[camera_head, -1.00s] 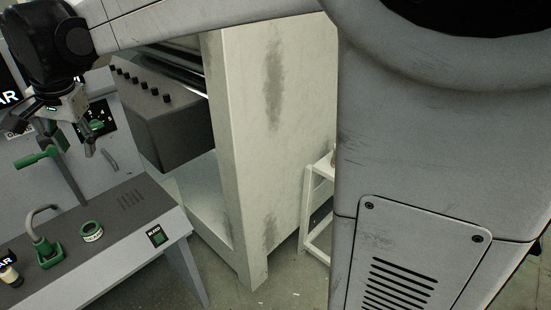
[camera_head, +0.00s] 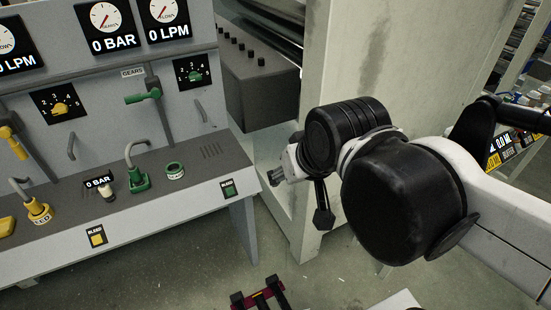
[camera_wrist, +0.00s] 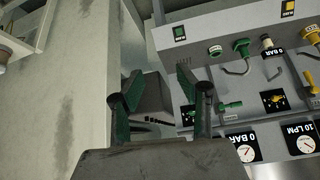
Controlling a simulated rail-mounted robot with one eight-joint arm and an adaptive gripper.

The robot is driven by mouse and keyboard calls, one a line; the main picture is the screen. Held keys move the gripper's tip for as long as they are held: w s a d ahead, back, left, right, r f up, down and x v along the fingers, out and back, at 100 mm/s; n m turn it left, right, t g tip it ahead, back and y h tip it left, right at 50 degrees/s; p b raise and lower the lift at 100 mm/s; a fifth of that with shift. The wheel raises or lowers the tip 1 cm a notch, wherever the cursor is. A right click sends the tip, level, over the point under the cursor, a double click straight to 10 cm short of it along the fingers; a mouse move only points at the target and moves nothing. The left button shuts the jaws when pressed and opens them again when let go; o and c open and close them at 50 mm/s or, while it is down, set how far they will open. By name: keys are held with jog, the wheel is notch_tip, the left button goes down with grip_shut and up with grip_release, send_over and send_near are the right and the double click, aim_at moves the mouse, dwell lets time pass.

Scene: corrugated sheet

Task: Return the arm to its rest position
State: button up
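My gripper (camera_head: 298,196) hangs in the air near the middle of the head view, in front of the pale machine frame and right of the control panel. In the wrist view my gripper (camera_wrist: 159,84) shows two fingers with green pads, spread apart with nothing between them. The arm reaches in from the right of the head view, bent at a large black joint. The control panel (camera_head: 60,235) stands at the left, clear of the gripper. It shows upside down in the wrist view.
The panel carries dials, a green lever (camera_head: 143,97), a green-based handle (camera_head: 138,178) and a yellow-based handle (camera_head: 38,210). A grey box with black knobs (camera_head: 262,95) sits behind. The pale frame (camera_head: 385,60) rises close behind the arm.

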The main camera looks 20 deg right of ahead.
jog(key=shift+s+d+f, duration=0.2)
jog(key=shift+s+f, duration=0.3)
jog(key=shift+f, duration=0.15)
notch_tip(320, 180, down, 4)
jog(key=b, duration=0.4)
jog(key=shift+f+b, duration=0.2)
jog(key=shift+b, duration=0.1)
